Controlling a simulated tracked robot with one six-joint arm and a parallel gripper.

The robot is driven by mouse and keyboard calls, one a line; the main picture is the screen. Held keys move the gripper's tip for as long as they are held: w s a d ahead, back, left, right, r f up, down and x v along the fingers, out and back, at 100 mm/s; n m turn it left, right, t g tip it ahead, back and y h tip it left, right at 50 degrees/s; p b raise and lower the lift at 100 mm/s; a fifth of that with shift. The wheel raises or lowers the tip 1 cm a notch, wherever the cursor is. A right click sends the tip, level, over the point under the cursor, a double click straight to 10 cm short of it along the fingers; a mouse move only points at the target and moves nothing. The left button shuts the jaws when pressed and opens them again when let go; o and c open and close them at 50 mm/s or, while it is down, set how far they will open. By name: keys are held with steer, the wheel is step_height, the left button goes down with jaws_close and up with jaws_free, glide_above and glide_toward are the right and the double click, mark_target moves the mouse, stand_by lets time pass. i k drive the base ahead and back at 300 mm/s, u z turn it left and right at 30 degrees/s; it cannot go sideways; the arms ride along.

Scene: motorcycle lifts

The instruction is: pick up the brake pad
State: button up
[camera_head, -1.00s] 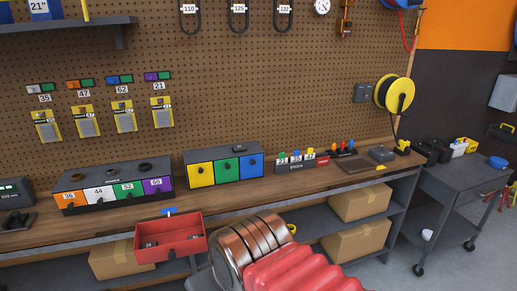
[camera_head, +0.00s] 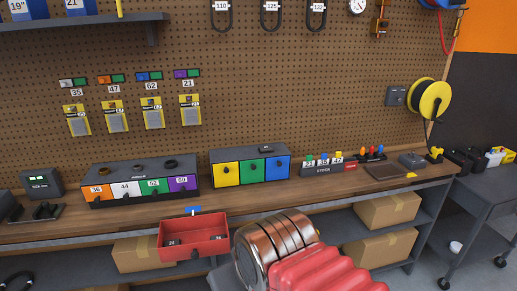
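I cannot tell for certain which thing is the brake pad. Yellow packs with grey inserts hang on the pegboard, such as the left one (camera_head: 78,121) and the right one (camera_head: 190,110). A small dark item (camera_head: 265,149) lies on top of the box with yellow, green and blue drawers (camera_head: 225,173). Small dark pieces (camera_head: 173,242) lie in a red open tray (camera_head: 193,250) at the front of the bench. My gripper is not recognisable in view. A copper-banded, red ribbed part fills the lower centre; I cannot tell whether it is my arm.
A wooden workbench (camera_head: 60,229) runs along the pegboard wall. A box with orange, white, green and purple drawers (camera_head: 140,185) stands on it. Cardboard boxes (camera_head: 388,209) sit on the shelf below. A grey cart (camera_head: 490,190) stands at the right.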

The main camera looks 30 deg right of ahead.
mark_target(268, 149)
steer(key=i, duration=0.9)
steer(key=z, duration=0.05)
